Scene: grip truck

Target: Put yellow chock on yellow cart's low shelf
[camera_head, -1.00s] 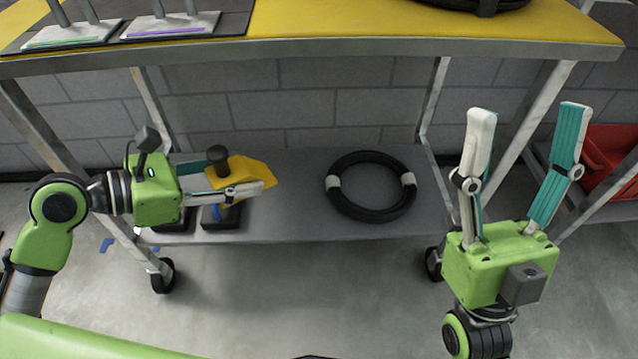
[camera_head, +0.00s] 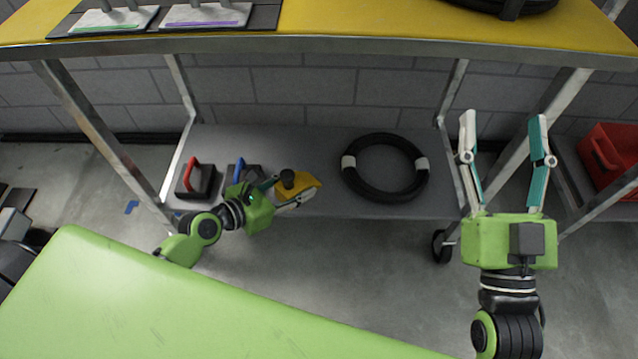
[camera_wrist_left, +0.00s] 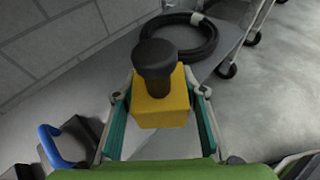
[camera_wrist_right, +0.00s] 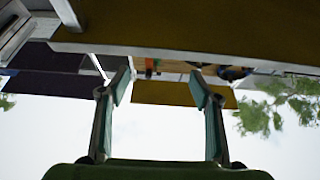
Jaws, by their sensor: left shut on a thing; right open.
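The yellow chock (camera_head: 305,183) with its black knob is held by my left gripper (camera_head: 290,192). In the left wrist view the chock (camera_wrist_left: 160,108) sits between the two fingers, black knob up. It is over the front part of the yellow-topped cart's low grey shelf (camera_head: 325,160), left of a black hose coil. I cannot tell whether it touches the shelf. My right gripper (camera_head: 503,165) is open and empty, fingers up, in front of the cart's right legs. The yellow cart top (camera_head: 370,22) runs above.
A black coil with white bands (camera_head: 350,175) lies on the shelf's right half. A red-handled block (camera_head: 195,180) and a blue-handled block (camera_head: 242,170) stand at the shelf's left. A red bin (camera_head: 608,160) is at the far right. Cart legs flank the shelf.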

